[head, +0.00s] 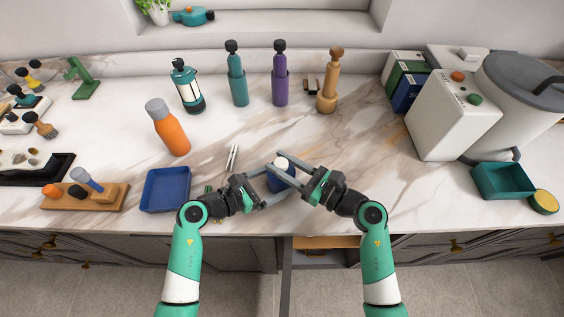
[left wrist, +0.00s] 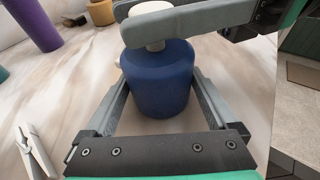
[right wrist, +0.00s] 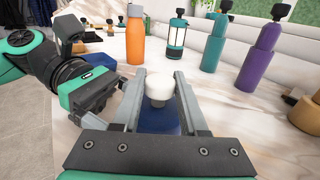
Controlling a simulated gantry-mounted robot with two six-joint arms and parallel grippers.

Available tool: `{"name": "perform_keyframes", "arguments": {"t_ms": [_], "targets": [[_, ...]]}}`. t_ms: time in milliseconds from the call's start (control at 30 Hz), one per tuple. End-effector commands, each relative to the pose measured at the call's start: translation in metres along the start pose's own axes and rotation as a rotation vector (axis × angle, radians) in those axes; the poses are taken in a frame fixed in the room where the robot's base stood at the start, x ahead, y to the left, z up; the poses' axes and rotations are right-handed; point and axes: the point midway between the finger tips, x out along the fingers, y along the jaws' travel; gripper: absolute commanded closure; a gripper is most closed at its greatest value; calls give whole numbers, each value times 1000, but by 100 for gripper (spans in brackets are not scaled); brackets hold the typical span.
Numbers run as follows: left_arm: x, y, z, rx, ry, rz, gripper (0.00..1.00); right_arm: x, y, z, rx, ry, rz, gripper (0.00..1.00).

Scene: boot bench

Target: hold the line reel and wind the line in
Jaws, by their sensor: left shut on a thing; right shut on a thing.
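The line reel is a blue upright drum (head: 280,184) with a white knob (head: 282,163) on top, near the front middle of the counter. My left gripper (head: 275,183) is shut around the drum; the left wrist view shows its fingers on both sides of the blue body (left wrist: 160,85). My right gripper (head: 277,161) is above it, shut on the white knob, which shows between its fingers in the right wrist view (right wrist: 160,86). A small white part (left wrist: 118,62) sticks out at the drum's side. No line can be made out.
A blue tray (head: 167,190) lies left of my left gripper. A white clothespin-like item (head: 232,158) lies just behind it. An orange bottle (head: 168,128) and several other bottles stand further back. The counter right of my right gripper is clear up to a teal bin (head: 503,181).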

Motion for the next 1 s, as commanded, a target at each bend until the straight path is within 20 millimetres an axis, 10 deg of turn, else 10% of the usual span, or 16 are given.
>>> {"name": "perform_keyframes", "arguments": {"t_ms": [1000], "targets": [[1, -2, 0, 3, 0, -6, 39, -1, 1, -7, 5, 13, -511, 100]]}}
